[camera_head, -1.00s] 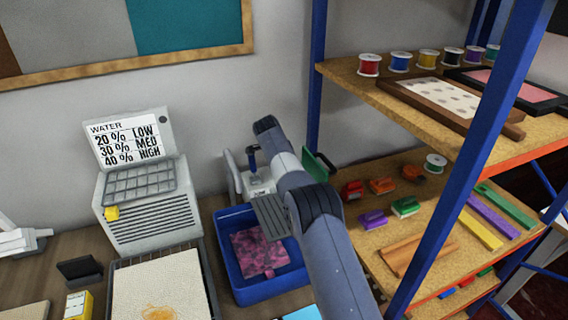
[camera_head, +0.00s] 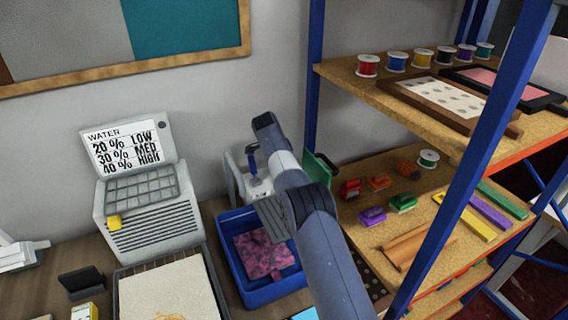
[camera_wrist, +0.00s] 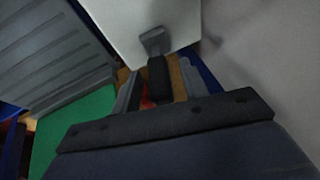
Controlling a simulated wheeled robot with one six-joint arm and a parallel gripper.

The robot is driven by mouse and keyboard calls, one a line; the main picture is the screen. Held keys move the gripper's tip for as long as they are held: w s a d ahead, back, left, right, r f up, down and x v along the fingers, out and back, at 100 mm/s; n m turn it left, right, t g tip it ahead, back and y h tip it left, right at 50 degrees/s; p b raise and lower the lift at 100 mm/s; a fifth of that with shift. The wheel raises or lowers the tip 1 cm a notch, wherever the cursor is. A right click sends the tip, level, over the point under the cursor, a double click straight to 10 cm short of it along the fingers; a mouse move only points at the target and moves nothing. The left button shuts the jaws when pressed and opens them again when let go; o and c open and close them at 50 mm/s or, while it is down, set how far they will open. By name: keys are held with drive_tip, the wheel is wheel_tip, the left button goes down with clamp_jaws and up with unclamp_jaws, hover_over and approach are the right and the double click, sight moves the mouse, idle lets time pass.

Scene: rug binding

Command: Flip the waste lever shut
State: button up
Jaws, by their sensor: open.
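The white machine (camera_head: 232,178) stands against the back wall behind the blue tub. A small upright lever with a dark handle (camera_head: 252,160) shows on it, just left of my arm. I take this for the waste lever. My gripper is hidden behind my arm in the head view. In the wrist view my gripper (camera_wrist: 160,92) is open, its two grey fingers pointing toward a white panel (camera_wrist: 125,22). A dark block (camera_wrist: 159,78) shows between the fingers, below a grey bracket (camera_wrist: 153,42) on that panel. I cannot tell whether the fingers touch the block.
A blue tub (camera_head: 268,290) with pink cloth sits below my arm. A blue-posted shelf (camera_head: 462,190) with spools and blocks fills the right. A grey machine with a water chart (camera_head: 150,225) stands left.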

drive_tip(key=b+v, duration=0.2)
drive_tip(key=v, duration=0.8)
drive_tip(key=shift+s+r, duration=0.15)
drive_tip(key=shift+r, duration=0.2)
drive_tip(key=shift+a, duration=0.15)
